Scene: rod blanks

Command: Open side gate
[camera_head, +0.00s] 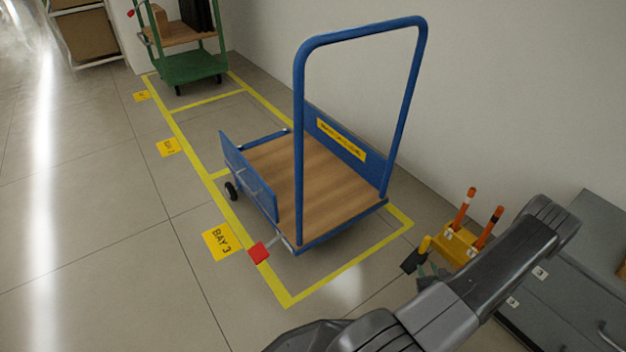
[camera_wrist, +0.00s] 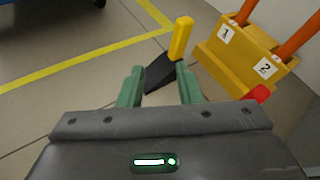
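The blue platform cart has a wooden deck (camera_head: 315,190). Its side gate (camera_head: 246,178), a blue panel, stands upright along the deck's left edge. A red handle piece (camera_head: 259,253) sticks out low at the near end of that side, by a short metal rod. My gripper (camera_head: 433,275) is well to the right of the cart, low near the wall. In the wrist view its green fingers (camera_wrist: 158,80) stand apart. A black wedge-like piece with a yellow handle (camera_wrist: 181,39) shows between and beyond them; I cannot tell whether they touch it.
A yellow holder (camera_head: 458,247) with orange rods stands right of my gripper, numbered 1 and 2. A grey cabinet (camera_head: 590,250) is at the right. A green trolley (camera_head: 190,66) stands at the back. Yellow floor lines frame the cart's bay. Floor left of the cart is clear.

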